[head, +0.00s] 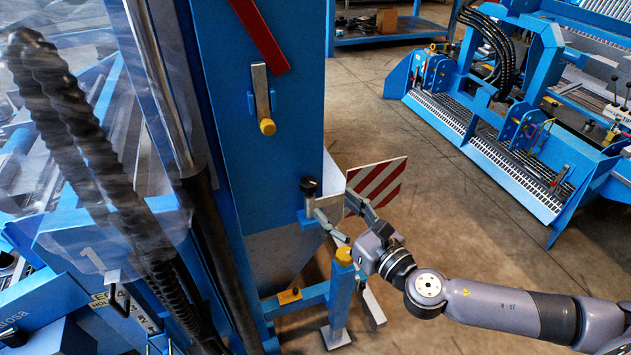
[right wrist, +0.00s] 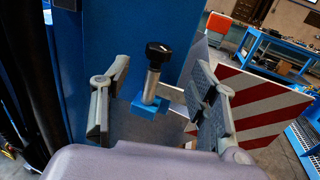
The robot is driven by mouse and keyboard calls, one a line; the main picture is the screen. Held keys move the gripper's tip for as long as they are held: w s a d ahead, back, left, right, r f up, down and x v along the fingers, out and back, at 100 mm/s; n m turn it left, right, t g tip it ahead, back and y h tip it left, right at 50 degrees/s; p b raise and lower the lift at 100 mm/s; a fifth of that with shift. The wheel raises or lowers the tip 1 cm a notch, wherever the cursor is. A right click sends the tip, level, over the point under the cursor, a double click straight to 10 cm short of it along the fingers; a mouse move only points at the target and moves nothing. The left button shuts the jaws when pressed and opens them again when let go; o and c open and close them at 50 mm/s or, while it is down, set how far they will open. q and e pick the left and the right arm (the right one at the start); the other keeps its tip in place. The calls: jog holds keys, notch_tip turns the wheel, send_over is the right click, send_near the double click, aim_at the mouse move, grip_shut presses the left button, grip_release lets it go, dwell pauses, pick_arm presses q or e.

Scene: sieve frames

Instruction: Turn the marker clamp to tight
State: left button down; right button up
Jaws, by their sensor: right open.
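The marker clamp has a round black knob (head: 309,185) on the corner of a blue column. In the right wrist view the knob (right wrist: 158,50) shows a small white mark on top and a metal stem going down to a blue block (right wrist: 150,108). A red and white striped marker board (head: 377,185) is beside it. My right gripper (head: 333,201) is open and empty, just short of the clamp. In the right wrist view its fingers stand left and right of the stem, apart from it, with the knob showing between and beyond them. My left gripper is not in view.
A yellow-capped blue post (head: 341,300) stands just below my right gripper. A lever with a yellow end (head: 263,100) hangs on the blue column. Black hoses and a clear sheet fill the left. Open floor lies right of the board, before another blue machine (head: 500,110).

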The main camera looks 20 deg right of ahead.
aim_at(314, 187)
jog(key=p+x, duration=0.1)
jog(key=x, duration=0.7)
jog(key=c, duration=1.1)
jog(key=shift+p, duration=0.3)
jog(key=shift+c, duration=0.2)
